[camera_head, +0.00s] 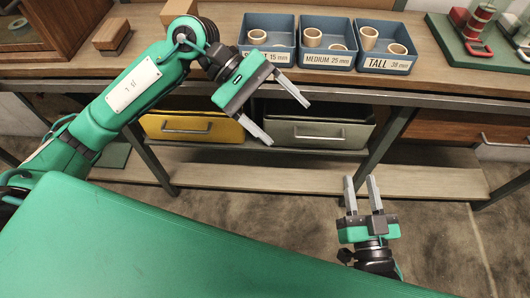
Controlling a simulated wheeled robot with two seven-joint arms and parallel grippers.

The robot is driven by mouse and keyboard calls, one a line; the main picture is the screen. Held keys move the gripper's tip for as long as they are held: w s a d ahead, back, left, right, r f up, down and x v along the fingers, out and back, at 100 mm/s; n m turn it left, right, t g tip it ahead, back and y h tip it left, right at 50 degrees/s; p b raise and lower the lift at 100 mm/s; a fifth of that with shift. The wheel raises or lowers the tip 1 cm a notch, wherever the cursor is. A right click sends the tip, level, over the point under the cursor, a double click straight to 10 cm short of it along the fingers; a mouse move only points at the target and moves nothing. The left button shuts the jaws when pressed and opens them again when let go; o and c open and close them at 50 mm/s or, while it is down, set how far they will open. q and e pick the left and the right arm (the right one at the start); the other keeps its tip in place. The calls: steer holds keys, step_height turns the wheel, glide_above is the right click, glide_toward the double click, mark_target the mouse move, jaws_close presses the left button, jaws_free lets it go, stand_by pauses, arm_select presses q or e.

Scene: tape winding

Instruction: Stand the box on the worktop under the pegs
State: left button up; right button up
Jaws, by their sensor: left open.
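No pegs are in view. A plain tan box-like block (179,9) is at the back edge of the worktop (226,80), partly cut off by the top of the picture and partly hidden by my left arm; I cannot tell if it is the task's box. My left gripper (289,123) is open and empty, in front of the worktop's front edge and below the blue bins. My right gripper (363,186) is low over the floor, pointing up in the picture, its fingers apart with nothing between them.
Blue bins marked short (267,58), medium (328,60) and tall (386,64) hold tape rolls. A wooden block (111,36) stands left. A green stand (480,45) is at right. Yellow (190,127) and grey (318,132) drawers are under the worktop. Its front strip is clear.

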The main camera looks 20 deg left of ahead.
arm_select(q)
steer(key=s+d+r+n+g+h, duration=0.35)
steer(key=s+d+n+h, duration=0.2)
steer(key=n+h, duration=0.4)
steer(key=w+a+f+n+t, duration=0.1)
steer(key=w+a+n+t, duration=0.1)
steer(key=n+t, duration=1.2)
steer(key=w+a+f+n+t, duration=0.2)
steer(key=n+t, duration=0.7)
steer(key=n, duration=0.9)
step_height(320, 180, down, 14)
steer(key=s+a+n+t+y, duration=0.1)
steer(key=a+n+t+y, duration=0.1)
steer(key=n+y, duration=1.2)
steer(key=a+n, duration=0.1)
steer(key=n, duration=0.6)
steer(key=shift+s+n, duration=0.2)
steer(key=shift+n, duration=0.15)
